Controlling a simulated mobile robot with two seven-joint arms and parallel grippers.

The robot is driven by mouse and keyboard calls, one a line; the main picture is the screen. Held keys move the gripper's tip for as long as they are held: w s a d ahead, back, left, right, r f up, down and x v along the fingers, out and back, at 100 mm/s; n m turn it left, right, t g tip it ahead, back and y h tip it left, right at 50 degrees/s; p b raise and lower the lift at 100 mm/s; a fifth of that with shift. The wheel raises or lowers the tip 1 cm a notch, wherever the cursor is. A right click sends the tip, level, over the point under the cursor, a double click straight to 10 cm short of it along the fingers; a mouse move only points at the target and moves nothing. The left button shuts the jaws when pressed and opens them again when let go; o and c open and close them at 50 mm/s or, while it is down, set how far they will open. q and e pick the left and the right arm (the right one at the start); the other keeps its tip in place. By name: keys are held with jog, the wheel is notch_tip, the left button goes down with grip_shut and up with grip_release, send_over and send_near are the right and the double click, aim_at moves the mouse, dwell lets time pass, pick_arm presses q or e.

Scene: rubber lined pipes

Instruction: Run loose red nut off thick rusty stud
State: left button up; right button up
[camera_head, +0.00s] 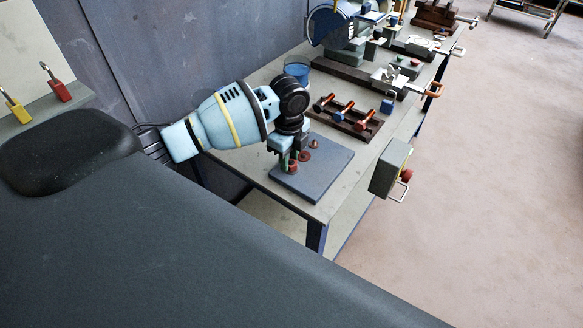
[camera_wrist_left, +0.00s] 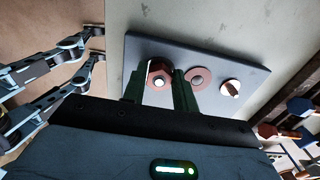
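The red nut (camera_wrist_left: 161,70) sits around a stud whose bright end (camera_wrist_left: 159,82) shows in its middle, on a blue-grey plate (camera_wrist_left: 230,62). The nut also shows low at my fingertips in the head view (camera_head: 293,167). My left gripper (camera_wrist_left: 161,78) points down at the plate, one green finger close against each side of the nut, with no clear gap. In the head view the left gripper (camera_head: 290,160) stands over the plate's near left part (camera_head: 325,172). The stud's lower part is hidden. My right gripper is not in view.
A flat reddish ring (camera_wrist_left: 198,78) and a coppery stud (camera_wrist_left: 230,88) are beside the nut on the plate. A dark rack (camera_head: 340,119) with several bolts, a blue cup (camera_head: 297,70) and a grey box (camera_head: 388,168) at the bench edge are nearby.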

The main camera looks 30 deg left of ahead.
pick_arm(q)
jog(key=o, duration=0.3)
jog(key=m, duration=0.4)
jog(key=shift+w+f+m+b, duration=0.15)
jog(key=shift+m+b, duration=0.25)
jog(key=m, duration=0.4)
jog(key=shift+w+d+m+b, duration=0.1)
jog(key=shift+m+b, duration=0.25)
jog(key=shift+m, duration=0.05)
jog(key=m, duration=0.2)
jog(key=shift+w+m, duration=0.1)
jog(key=shift+m, duration=0.2)
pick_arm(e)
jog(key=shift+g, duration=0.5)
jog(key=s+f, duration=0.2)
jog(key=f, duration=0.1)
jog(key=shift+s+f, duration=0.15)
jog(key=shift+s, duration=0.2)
pick_arm(q)
jog(key=shift+c, duration=0.3)
grip_shut()
